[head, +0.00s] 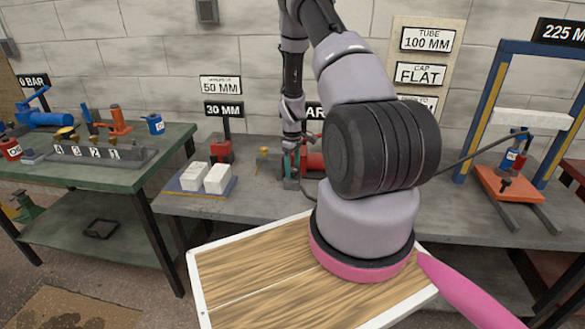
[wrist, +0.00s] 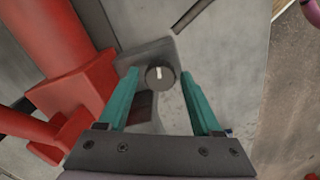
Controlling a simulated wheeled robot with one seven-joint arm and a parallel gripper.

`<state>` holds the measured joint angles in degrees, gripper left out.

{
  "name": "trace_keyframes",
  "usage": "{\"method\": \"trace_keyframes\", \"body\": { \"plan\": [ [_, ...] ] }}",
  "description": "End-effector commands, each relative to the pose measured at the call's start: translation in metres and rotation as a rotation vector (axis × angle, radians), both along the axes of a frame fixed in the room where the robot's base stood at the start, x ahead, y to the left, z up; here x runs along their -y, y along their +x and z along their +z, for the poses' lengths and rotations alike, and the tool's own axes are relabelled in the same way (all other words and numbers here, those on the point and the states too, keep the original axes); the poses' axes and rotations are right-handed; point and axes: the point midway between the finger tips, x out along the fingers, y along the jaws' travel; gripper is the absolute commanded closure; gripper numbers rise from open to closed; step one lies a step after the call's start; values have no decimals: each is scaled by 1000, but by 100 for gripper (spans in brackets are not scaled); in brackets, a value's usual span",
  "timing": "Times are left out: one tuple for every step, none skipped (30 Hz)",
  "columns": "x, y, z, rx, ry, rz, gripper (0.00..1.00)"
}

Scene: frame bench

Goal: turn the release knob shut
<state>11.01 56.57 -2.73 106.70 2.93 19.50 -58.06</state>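The release knob (wrist: 160,76) is a small dark round knob with a white mark, on a grey block (wrist: 148,52) beside the red pump body (wrist: 75,90) in the wrist view. My gripper (wrist: 161,84) has two teal fingers spread apart, one on each side of the knob, with a visible gap on both sides. It holds nothing. I cannot tell whether the tips are level with the knob or above it. In the head view my gripper (head: 291,170) points down at the bench beside the red pump (head: 313,160); the knob is hidden there.
The pump stands on the grey bench (head: 255,205). White blocks (head: 217,179) lie to its left. A hose (head: 470,155) runs right towards the blue and yellow press frame (head: 490,110). A wooden board tray (head: 250,275) is in front. A green table (head: 130,175) stands left.

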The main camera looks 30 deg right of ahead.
Motion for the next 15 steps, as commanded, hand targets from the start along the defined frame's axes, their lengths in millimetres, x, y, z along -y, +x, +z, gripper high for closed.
{"method": "trace_keyframes", "body": {
  "plan": [
    [0,0,0,0,0,0,58],
    [0,0,0,0,0,0,70],
    [0,0,0,0,0,0,85],
    [0,0,0,0,0,0,96],
    [0,0,0,0,0,0,100],
    [0,0,0,0,0,0,100],
    [0,0,0,0,0,-1,100],
    [0,0,0,0,0,-1,100],
    [0,0,0,0,0,-4,100],
    [0,0,0,0,0,-6,100],
    [0,0,0,0,0,-11,100],
    [0,0,0,0,0,-18,100],
    [0,0,0,0,0,-25,100],
    [0,0,0,-1,-1,-32,100],
    [0,0,0,-1,-1,-46,100]
  ]
}}
